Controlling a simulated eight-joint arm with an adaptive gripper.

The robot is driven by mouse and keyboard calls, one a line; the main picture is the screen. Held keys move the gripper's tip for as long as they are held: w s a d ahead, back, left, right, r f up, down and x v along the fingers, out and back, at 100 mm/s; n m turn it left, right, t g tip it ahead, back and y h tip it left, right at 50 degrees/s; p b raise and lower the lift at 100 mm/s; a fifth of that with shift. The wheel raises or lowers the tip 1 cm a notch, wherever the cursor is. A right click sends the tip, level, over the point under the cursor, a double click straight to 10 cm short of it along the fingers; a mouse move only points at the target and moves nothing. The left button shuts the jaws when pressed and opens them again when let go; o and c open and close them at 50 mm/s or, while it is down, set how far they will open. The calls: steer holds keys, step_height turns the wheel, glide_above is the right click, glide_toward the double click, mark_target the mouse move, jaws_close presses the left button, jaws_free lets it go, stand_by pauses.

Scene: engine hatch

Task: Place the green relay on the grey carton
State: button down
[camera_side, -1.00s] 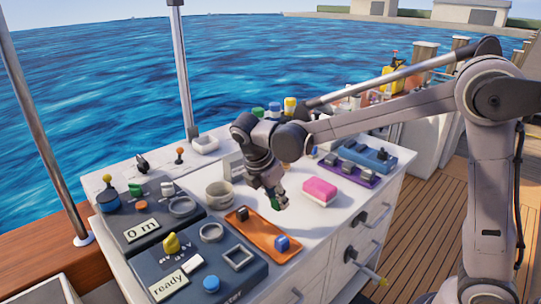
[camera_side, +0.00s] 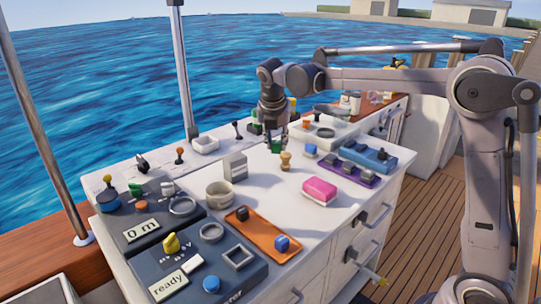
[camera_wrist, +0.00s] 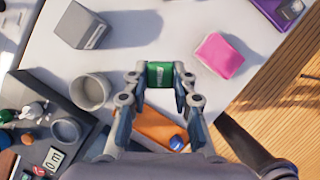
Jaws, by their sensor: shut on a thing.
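My gripper (camera_side: 275,143) is shut on the green relay (camera_side: 275,147), holding it above the white counter. In the wrist view the green relay (camera_wrist: 159,74) sits between the two fingertips (camera_wrist: 159,77). The grey carton (camera_side: 235,167) stands on the counter to the left of the gripper in the side view. It also shows at the upper left of the wrist view (camera_wrist: 80,27), apart from the relay. Nothing visible lies on its top.
A round grey cup (camera_side: 219,194) stands near the carton. An orange tray (camera_side: 262,236), a pink and white block (camera_side: 320,190) and a purple tray (camera_side: 345,173) are on the counter. A small wooden peg (camera_side: 286,161) stands near the gripper. Dark control panels (camera_side: 205,265) fill the front left.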

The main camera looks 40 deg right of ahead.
steer(key=w+d+r+n+t+y, duration=0.2)
steer(key=w+d+r+n, duration=0.2)
steer(key=w+d+n, duration=0.4)
steer(key=m, duration=0.1)
glide_above(234, 155)
steer(key=s, duration=0.2)
steer(key=shift+g, duration=0.3)
steer(key=f, duration=0.6)
steer(key=shift+w+a+f, duration=0.2)
steer(key=shift+a+f, duration=0.15)
steer(key=shift+m, duration=0.3)
steer(key=shift+f, duration=2.05)
steer(key=shift+f, duration=0.15)
steer(key=c, duration=1.1)
jaws_free()
